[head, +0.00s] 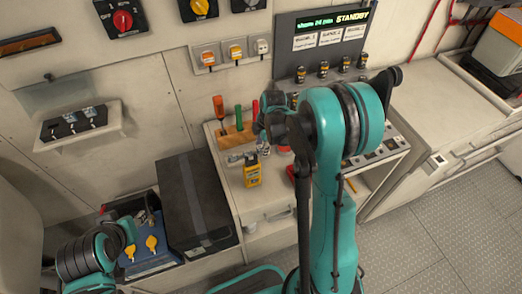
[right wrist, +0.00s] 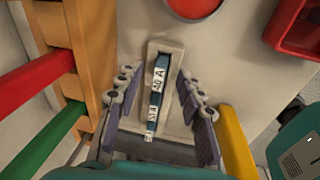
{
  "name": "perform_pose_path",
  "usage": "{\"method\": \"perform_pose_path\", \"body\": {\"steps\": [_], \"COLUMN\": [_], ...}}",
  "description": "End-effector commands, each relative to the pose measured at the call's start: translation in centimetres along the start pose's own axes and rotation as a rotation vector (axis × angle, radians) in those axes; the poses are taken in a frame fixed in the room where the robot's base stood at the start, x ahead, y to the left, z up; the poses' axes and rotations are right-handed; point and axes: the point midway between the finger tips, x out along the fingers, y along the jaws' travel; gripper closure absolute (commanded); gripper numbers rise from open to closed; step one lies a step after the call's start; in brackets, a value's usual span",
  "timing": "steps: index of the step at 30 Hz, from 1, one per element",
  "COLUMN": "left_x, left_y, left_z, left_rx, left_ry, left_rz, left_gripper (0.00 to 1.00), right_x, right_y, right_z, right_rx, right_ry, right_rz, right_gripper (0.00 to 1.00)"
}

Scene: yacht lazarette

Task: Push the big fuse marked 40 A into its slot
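The big fuse (right wrist: 157,95), a narrow blue block with white labels that read 40 A, sits in a pale rectangular slot frame (right wrist: 172,58) in the right wrist view. How deep it sits I cannot tell. My right gripper (right wrist: 158,120) is open, with one finger on each side of the fuse and visible gaps between. In the head view the right gripper (head: 264,146) is over the counter beside the tool rack, and the fuse is hidden there. My left arm is at the lower left; its gripper (head: 146,216) is partly hidden and its fingers are unclear.
A wooden rack (head: 236,135) with red and green handles stands left of the right gripper. A yellow meter (head: 252,171) stands on the near counter (head: 262,203). A red tray (right wrist: 297,28) is at the upper right. A black case (head: 195,195) lies left of the counter.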

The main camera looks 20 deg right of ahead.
Motion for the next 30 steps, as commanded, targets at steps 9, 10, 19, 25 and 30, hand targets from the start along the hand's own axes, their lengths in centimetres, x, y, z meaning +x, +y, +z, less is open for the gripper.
{"method": "perform_pose_path", "body": {"steps": [9, 10, 19, 25, 30], "left_x": [0.0, 0.0, -0.2, -1.2, -2.0], "left_y": [0.0, 0.0, 0.0, 0.0, 0.0], "left_z": [0.0, 0.0, -0.2, -0.8, -1.4], "left_rx": [0.000, 0.000, 0.000, 0.000, 0.000], "left_ry": [0.000, 0.000, 0.000, 0.000, 0.000], "left_rz": [0.000, 0.000, 0.000, 0.000, 0.000], "left_gripper": [0.63, 0.63, 0.63, 0.63, 0.63], "right_x": [0.0, 0.0, -0.7, -3.6, -6.6], "right_y": [0.0, 0.0, 0.2, 0.5, -1.4], "right_z": [0.0, 0.0, -0.1, -0.3, 1.4], "right_rx": [0.001, 0.001, 0.001, 0.001, 0.006], "right_ry": [0.000, 0.000, 0.000, 0.000, -0.001], "right_rz": [0.001, 0.001, 0.001, 0.001, 0.001], "right_gripper": [1.00, 1.00, 1.00, 1.00, 1.00]}}
